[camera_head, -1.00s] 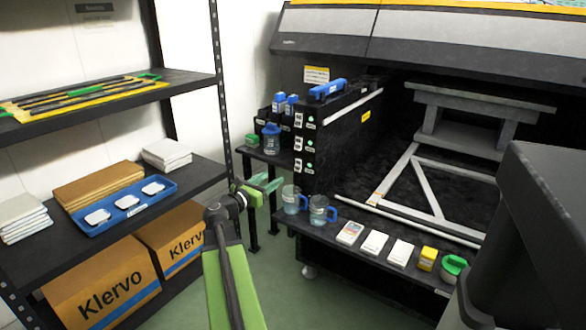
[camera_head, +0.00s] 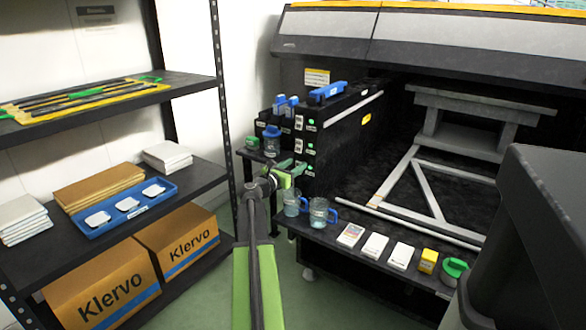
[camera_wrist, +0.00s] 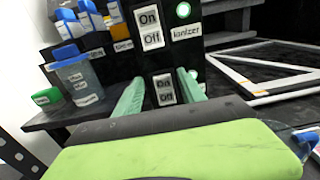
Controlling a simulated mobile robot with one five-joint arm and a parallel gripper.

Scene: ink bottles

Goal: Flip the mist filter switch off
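A black panel in the head view holds a column of white rocker switches with green lights beside them. In the wrist view the upper switch (camera_wrist: 150,27) is marked On and Off, has a lit green light (camera_wrist: 183,10) and is labelled Ionizer. A lower On/Off switch (camera_wrist: 164,90) shows between my fingers; its green light (camera_wrist: 193,73) is partly hidden, and I cannot read its label. No label reading mist filter is legible. My gripper (camera_wrist: 160,78) is open and empty, its green fingers either side of the lower switch. In the head view my gripper (camera_head: 293,167) is at the panel's lower front.
Left of the panel, a small black shelf holds a blue-lidded bottle (camera_wrist: 75,72) and a green item (camera_wrist: 47,97). A shelf rack with a blue tray (camera_head: 170,200) stands at the left.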

